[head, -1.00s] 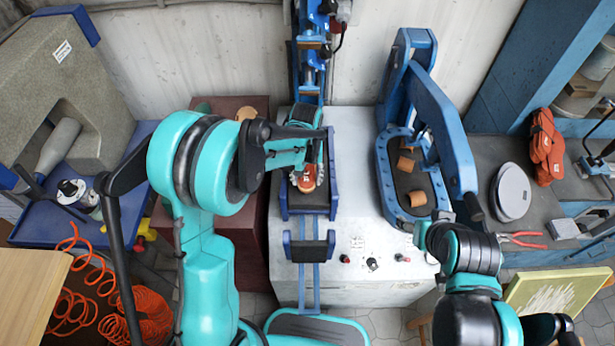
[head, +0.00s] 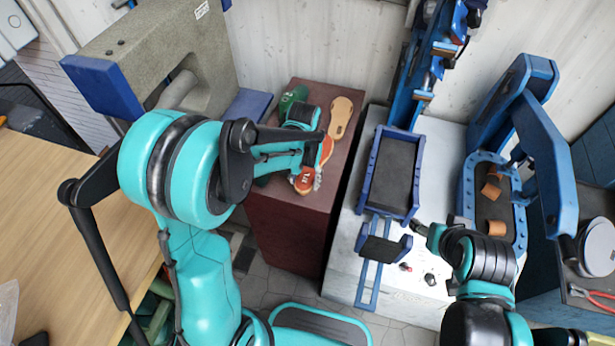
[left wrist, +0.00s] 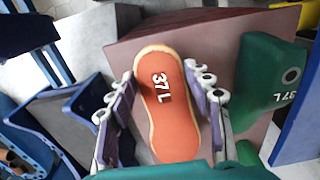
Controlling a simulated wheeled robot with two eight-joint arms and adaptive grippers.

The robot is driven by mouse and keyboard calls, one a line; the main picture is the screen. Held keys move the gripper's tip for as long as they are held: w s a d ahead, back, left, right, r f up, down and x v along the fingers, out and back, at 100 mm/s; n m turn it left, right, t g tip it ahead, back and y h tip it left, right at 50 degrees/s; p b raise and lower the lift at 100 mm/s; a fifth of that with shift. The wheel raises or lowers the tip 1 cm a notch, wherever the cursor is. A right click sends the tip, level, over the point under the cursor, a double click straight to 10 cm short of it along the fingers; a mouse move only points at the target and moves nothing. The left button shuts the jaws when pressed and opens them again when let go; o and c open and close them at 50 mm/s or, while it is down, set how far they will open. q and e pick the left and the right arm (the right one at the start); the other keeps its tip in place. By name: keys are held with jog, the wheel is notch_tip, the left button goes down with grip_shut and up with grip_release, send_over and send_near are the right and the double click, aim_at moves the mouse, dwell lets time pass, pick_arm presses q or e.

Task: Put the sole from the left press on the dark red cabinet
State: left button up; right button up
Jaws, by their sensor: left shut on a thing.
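The orange sole (head: 304,183) marked "37 L" is held in my left gripper (head: 315,172). The left wrist view shows the sole (left wrist: 168,105) lengthwise between both fingers. The gripper and sole are over the left front part of the dark red cabinet (head: 335,185); I cannot tell whether the sole touches its top. The left press (head: 402,128) has an empty dark bed in a blue frame, to the right of the cabinet. My right gripper (head: 422,231) is in front of the presses; its fingers are too small to read.
On the cabinet, a tan sole (head: 341,118) lies at the back right and a green piece (head: 292,97) at the back left, marked "37L" in the left wrist view (left wrist: 277,97). The right press (head: 500,190) holds small brown pieces. A wooden table (head: 60,200) stands left.

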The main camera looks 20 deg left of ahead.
aim_at(305, 197)
pick_arm(q)
jog(key=shift+f+b, duration=2.15)
jog(key=shift+f, duration=0.95)
jog(key=shift+f+b, duration=0.35)
jog(key=shift+b, duration=0.1)
jog(key=o, duration=1.2)
jog(key=shift+c, duration=0.2)
jog(key=shift+r, duration=0.1)
notch_tip(305, 197, up, 12)
jog(key=shift+s+f, duration=0.1)
